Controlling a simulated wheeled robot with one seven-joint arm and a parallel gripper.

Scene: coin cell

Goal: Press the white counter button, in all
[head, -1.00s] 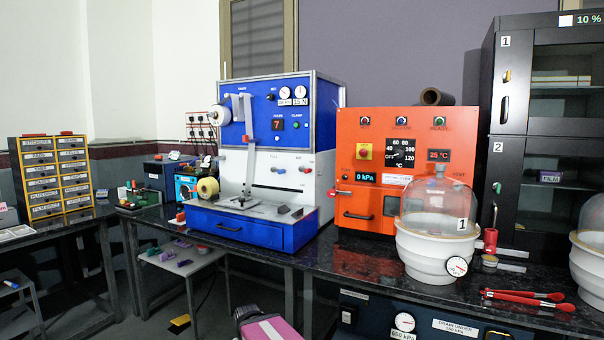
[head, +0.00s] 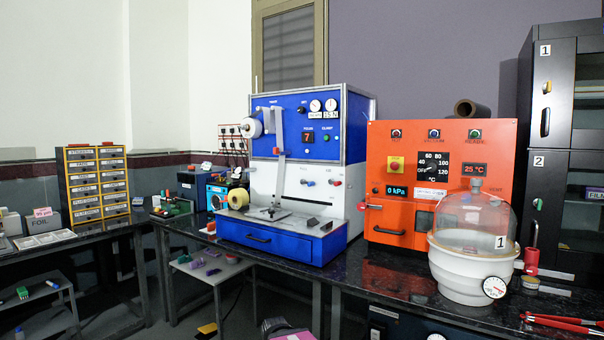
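The blue and white bench machine (head: 347,120) stands on the dark counter at the middle of the head view. Its upper panel carries a small counter display (head: 308,137) that reads a red 7. A small pale button (head: 307,151) sits just below this display; it looks like the white counter button, but it is too small to tell whether it is pressed.
The orange oven (head: 384,215) and a glass-domed white vessel (head: 455,268) stand right of the machine. A yellow tape roll (head: 238,198) is at its left side. A low side table (head: 215,275) is below. A pink and dark thing (head: 283,331) shows at the bottom edge.

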